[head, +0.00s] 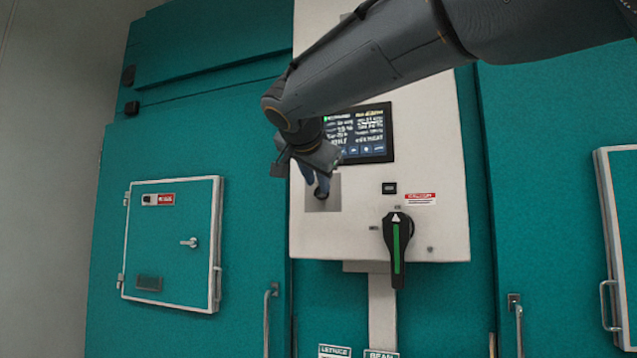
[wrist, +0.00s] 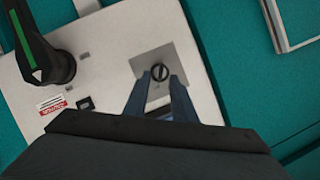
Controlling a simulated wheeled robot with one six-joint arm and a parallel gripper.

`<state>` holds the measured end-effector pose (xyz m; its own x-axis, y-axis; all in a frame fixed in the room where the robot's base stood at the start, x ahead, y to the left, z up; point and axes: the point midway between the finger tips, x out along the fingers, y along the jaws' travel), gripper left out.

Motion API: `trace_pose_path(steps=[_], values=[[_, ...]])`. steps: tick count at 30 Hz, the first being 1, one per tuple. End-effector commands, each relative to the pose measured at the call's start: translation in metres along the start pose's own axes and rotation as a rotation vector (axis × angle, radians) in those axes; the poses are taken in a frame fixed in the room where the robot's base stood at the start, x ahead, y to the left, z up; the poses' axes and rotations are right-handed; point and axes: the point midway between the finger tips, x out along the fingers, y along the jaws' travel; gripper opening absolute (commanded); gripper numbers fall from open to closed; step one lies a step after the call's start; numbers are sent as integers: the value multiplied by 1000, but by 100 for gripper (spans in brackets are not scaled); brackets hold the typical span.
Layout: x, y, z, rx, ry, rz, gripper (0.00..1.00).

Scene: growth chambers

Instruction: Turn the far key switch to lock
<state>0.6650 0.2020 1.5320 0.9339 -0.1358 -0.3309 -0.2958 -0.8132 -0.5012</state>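The key switch (wrist: 159,72) is a small round dark knob with a slot on a grey square plate (wrist: 178,57) in the wrist view. In the head view the plate (head: 323,204) sits on the white panel below the screen, and my gripper covers much of it. My gripper (wrist: 160,78) has two blue fingers with a gap between them, one on each side of the knob. I cannot tell if they touch it. In the head view my gripper (head: 321,190) reaches the plate from above. Lettering on the plate is too small to read.
A large black rotary handle with a green stripe (head: 396,250) stands out from the panel (head: 440,200), right of the plate. A lit screen (head: 365,133) is above. Teal doors (head: 250,200) flank the panel, with a small hatch (head: 172,242) at left.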

Motion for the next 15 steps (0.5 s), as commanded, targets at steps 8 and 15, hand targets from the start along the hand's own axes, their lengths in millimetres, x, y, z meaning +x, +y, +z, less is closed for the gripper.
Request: trace_pose_path(steps=[8, 15], values=[[26, 0, 0, -2, -1, 0, 24], [28, 0, 1, -2, -1, 0, 24]])
